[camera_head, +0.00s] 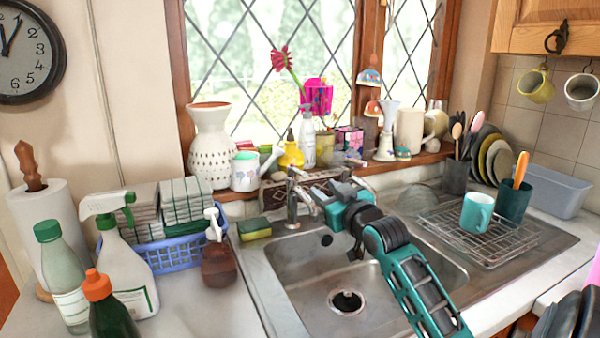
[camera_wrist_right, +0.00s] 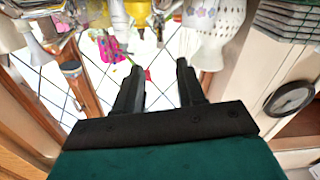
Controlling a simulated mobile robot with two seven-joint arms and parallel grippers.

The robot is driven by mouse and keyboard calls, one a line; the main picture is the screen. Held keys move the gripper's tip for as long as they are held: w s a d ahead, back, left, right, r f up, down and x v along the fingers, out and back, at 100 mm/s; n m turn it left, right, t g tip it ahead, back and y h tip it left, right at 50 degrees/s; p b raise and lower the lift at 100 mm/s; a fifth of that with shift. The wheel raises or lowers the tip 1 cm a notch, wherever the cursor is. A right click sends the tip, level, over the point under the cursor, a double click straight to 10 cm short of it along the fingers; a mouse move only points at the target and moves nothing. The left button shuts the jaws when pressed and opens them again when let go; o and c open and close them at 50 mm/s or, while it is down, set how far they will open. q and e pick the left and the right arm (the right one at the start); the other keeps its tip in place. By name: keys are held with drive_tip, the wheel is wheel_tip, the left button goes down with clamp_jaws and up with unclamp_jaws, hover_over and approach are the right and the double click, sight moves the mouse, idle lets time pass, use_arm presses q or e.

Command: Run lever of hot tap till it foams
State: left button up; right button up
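The chrome tap (camera_head: 292,212) stands at the back edge of the steel sink, with part of it hidden behind my right gripper. Another chrome part (camera_head: 364,184) shows to the right of the gripper. My right gripper (camera_head: 315,193) is over the back of the sink, close to the tap in the picture; I cannot tell if it touches. In the right wrist view its two dark fingers (camera_wrist_right: 158,68) stand apart with nothing between them. The tap does not show clearly there. I cannot make out which lever is the hot one, and no running water or foam shows. My left gripper is not in view.
The sink bowl (camera_head: 385,300) looks empty. A wire rack (camera_head: 480,240) with a teal mug (camera_head: 477,212) is on the right. A yellow-green sponge (camera_head: 254,229), brown soap bottle (camera_head: 218,264) and spray bottle (camera_head: 125,260) stand left. The sill behind is crowded with vases and bottles.

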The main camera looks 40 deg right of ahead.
sight(306, 176)
drive_tip(key=x, duration=1.1)
drive_tip(key=shift+w+d, duration=0.15)
drive_tip(key=shift+w, duration=0.2)
clamp_jaws()
